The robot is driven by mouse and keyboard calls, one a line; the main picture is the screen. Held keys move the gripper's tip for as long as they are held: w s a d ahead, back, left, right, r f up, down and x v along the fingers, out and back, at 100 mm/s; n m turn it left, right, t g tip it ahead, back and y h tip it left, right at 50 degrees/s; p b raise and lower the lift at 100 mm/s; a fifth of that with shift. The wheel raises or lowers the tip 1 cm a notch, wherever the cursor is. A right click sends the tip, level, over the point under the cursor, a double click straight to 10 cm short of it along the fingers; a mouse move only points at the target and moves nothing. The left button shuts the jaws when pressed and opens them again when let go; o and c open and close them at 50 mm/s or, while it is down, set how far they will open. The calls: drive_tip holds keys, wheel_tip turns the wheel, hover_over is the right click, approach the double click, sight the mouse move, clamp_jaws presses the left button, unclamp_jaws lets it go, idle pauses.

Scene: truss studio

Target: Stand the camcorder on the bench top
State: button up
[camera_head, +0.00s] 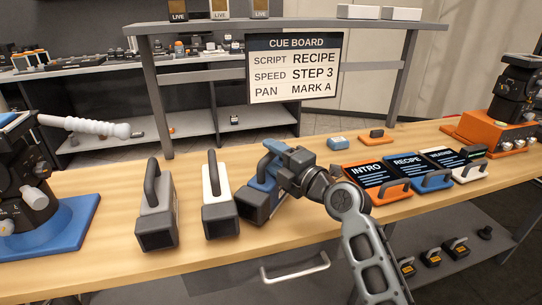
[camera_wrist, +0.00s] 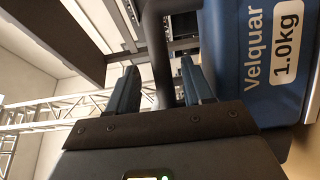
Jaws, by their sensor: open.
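A blue camcorder (camera_head: 262,183) with a dark front hood and handle rests on the wooden bench top (camera_head: 120,256), at the middle. My gripper (camera_head: 275,160) is at its top and partly hides it. In the wrist view the jaws (camera_wrist: 160,82) are open, with the dark handle (camera_wrist: 158,40) running between the two fingers. The camcorder's blue side (camera_wrist: 265,60), marked "Velquar 1.0kg", is at the right. A grey camcorder (camera_head: 156,208) and a white camcorder (camera_head: 219,200) stand upright to the left. I cannot tell whether the fingers touch the handle.
Orange, blue and white cue cards (camera_head: 408,172) with handles lie to the right. A blue-based device (camera_head: 50,228) stands at the left end, an orange-based one (camera_head: 490,130) at the far right. A cue board (camera_head: 294,66) hangs behind. Bare bench lies along the front left.

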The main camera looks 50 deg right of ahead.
drive_tip(key=s+a+b, duration=0.1)
drive_tip(key=s+b, duration=0.1)
drive_tip(key=s, duration=0.9)
drive_tip(key=shift+a+b, duration=0.35)
drive_tip(key=shift+a, duration=0.05)
drive_tip(key=shift+f, duration=0.1)
drive_tip(key=s+a+f+m+g, duration=0.3)
drive_tip(key=s+a+f+m, duration=0.6)
drive_tip(key=s+a+f, duration=0.1)
drive_tip(key=s+a+r+m+y, duration=0.1)
drive_tip(key=s+a+m+y, duration=0.1)
drive_tip(key=s+a+m, duration=0.5)
drive_tip(key=s+a, duration=0.4)
drive_tip(key=s, duration=0.4)
drive_tip(key=shift+s+r+y, duration=0.15)
drive_tip(key=shift+s+y, duration=0.1)
drive_tip(key=shift+y, duration=0.15)
drive_tip(key=shift+c, duration=0.2)
